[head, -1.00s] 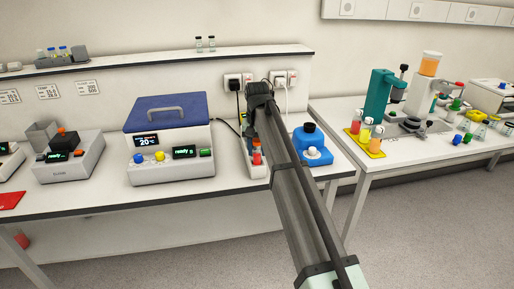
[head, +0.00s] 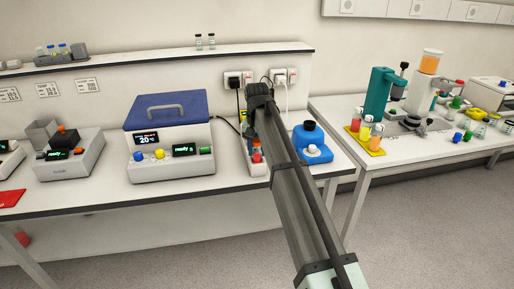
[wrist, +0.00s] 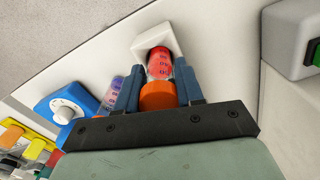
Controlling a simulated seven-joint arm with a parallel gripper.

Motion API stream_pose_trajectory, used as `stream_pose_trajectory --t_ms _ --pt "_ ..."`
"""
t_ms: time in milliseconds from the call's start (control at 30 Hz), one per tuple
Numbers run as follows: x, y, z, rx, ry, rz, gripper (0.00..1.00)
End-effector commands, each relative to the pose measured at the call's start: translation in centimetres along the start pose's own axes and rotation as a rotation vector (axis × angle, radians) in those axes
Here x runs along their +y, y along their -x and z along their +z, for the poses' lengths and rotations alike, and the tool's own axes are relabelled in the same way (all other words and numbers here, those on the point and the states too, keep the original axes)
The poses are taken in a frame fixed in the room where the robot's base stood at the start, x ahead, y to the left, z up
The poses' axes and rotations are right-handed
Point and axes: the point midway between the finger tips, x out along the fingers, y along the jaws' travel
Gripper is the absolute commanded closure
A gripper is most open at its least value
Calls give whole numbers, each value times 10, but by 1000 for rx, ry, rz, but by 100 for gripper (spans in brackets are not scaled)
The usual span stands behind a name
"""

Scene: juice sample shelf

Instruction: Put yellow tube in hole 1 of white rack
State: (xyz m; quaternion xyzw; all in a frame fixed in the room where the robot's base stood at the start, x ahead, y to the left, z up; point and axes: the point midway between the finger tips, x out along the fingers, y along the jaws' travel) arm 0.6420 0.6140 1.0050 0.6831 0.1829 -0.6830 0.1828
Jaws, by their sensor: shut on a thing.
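My gripper (wrist: 161,90) is shut on a tube with an orange cap (wrist: 158,97) and red, marked contents (wrist: 160,64). The tube's far end meets a white block (wrist: 157,38); I cannot tell whether it is inside a hole. In the head view my arm partly hides a white rack (head: 259,170) on the bench, with a red top and a blue top showing there. Hole numbers are not readable.
A blue device with a white knob (head: 312,150) stands right of the rack; it also shows in the wrist view (wrist: 72,107). A blue-lidded bath (head: 170,150) stands left. Another tube (wrist: 117,92) is close beside my left finger. A teal machine (head: 381,95) stands on the right table.

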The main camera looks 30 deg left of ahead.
Motion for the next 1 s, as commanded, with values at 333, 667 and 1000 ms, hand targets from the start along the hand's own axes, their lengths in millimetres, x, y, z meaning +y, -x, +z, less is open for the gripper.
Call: stream_pose_trajectory --t_ms 333,667,1000 --pt "0 -6 0 0 0 0 100" --pt "0 -10 0 1 0 0 100" --pt "0 -10 0 0 0 0 40"
